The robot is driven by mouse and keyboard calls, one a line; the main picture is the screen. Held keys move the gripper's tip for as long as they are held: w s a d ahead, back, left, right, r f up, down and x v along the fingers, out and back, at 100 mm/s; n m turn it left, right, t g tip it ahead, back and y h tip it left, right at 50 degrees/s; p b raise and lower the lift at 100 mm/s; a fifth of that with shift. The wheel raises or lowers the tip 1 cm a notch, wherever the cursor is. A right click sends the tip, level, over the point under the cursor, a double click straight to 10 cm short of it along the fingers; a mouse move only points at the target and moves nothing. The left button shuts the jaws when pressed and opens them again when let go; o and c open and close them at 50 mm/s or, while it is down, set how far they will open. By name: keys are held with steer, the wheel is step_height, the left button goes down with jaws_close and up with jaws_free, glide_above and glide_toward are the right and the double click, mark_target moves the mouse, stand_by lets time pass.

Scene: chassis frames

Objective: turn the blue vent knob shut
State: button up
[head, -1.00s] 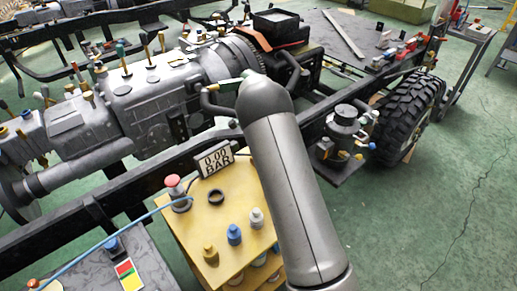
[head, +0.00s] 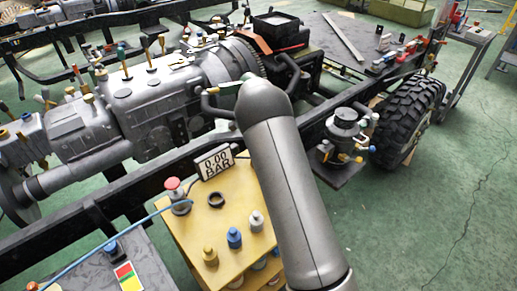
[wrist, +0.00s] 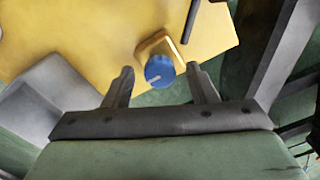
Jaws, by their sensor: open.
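In the wrist view a round blue knob (wrist: 159,71) with a pale line across its face sits on a small yellow block (wrist: 157,47) at the edge of a yellow panel. My gripper (wrist: 161,78) is open, with one finger to the left of the knob and one to the right. Gaps show on both sides, so neither finger appears to touch it. In the head view my arm hides the gripper, and I cannot make out this same knob there. A blue-topped fitting (head: 234,238) stands on the yellow cabinet, but I cannot tell whether it is related.
The yellow cabinet (head: 188,228) also carries a red button (head: 173,184), a 0.00 BAR display (head: 215,162), and brass (head: 210,256) and white (head: 257,221) fittings. A dark chassis rail (head: 150,189) runs behind it. Open green floor lies right.

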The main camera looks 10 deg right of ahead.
step_height(320, 180, up, 17)
steer(key=shift+r, duration=0.2)
stand_by(0.5)
steer(key=s+r+n, duration=0.4)
steer(key=s, duration=0.6)
steer(key=s+f+n, duration=0.1)
steer(key=s+n, duration=0.6)
steer(key=s, duration=0.8)
steer(key=s+a+f+n+p, duration=0.1)
steer(key=s+n, duration=0.6)
steer(key=s, duration=0.8)
steer(key=shift+f, duration=0.55)
